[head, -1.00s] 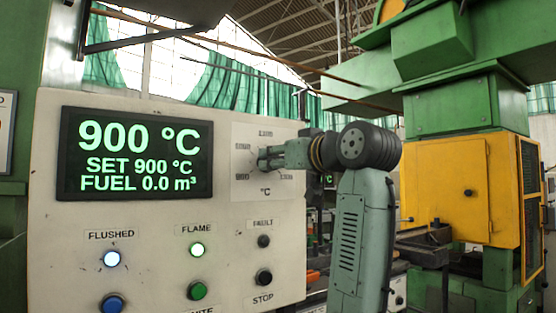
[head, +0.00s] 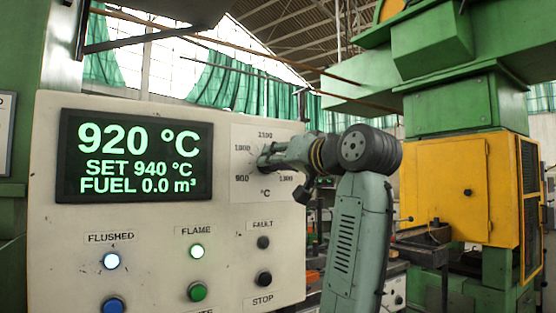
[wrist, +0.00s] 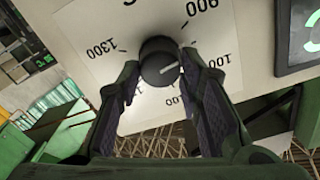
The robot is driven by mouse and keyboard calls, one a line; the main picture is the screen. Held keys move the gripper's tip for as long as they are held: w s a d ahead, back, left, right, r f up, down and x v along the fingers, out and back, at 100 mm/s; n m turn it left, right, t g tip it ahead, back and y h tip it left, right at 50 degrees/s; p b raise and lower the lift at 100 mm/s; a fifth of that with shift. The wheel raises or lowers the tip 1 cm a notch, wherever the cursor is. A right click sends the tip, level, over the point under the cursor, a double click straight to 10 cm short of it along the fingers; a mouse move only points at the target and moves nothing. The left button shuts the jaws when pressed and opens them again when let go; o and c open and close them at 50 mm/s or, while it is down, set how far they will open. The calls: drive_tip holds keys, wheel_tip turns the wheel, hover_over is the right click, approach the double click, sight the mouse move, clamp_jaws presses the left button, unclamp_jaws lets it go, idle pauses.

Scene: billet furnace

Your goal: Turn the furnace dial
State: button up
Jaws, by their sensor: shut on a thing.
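The furnace dial (wrist: 158,62) is a dark round knob with a pale pointer mark, on a white scale plate (head: 246,138) right of the display. My gripper (wrist: 160,80) is shut on the dial, one finger on each side of it in the wrist view. In the head view my gripper (head: 268,160) reaches the plate from the right and hides most of the dial. The display (head: 136,156) reads 920 °C, SET 940 °C and FUEL 0.0 m³ in green.
The white panel (head: 190,240) has a lit FLUSHED lamp (head: 111,261), a lit green-white FLAME lamp (head: 196,252), a dark FAULT lamp (head: 263,242), and blue, green and black STOP (head: 264,279) buttons below. A yellow cabinet (head: 445,190) stands at right.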

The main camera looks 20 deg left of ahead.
drive_tip(key=shift+d+f+m+p, duration=0.1)
drive_tip(key=shift+m+p, duration=0.1)
drive_tip(key=shift+m, duration=3)
drive_tip(key=shift+a+f+m+p, duration=0.1)
drive_tip(key=shift+m+p, duration=0.05)
drive_tip(key=shift+m, duration=3.05)
drive_tip(key=shift+d+f+m+p, duration=0.1)
drive_tip(key=shift+m+p, duration=0.1)
drive_tip(key=shift+m, duration=3)
drive_tip(key=shift+w, duration=0.1)
drive_tip(key=o, duration=1.2)
drive_tip(key=shift+c, duration=0.2)
drive_tip(key=v, duration=1.2)
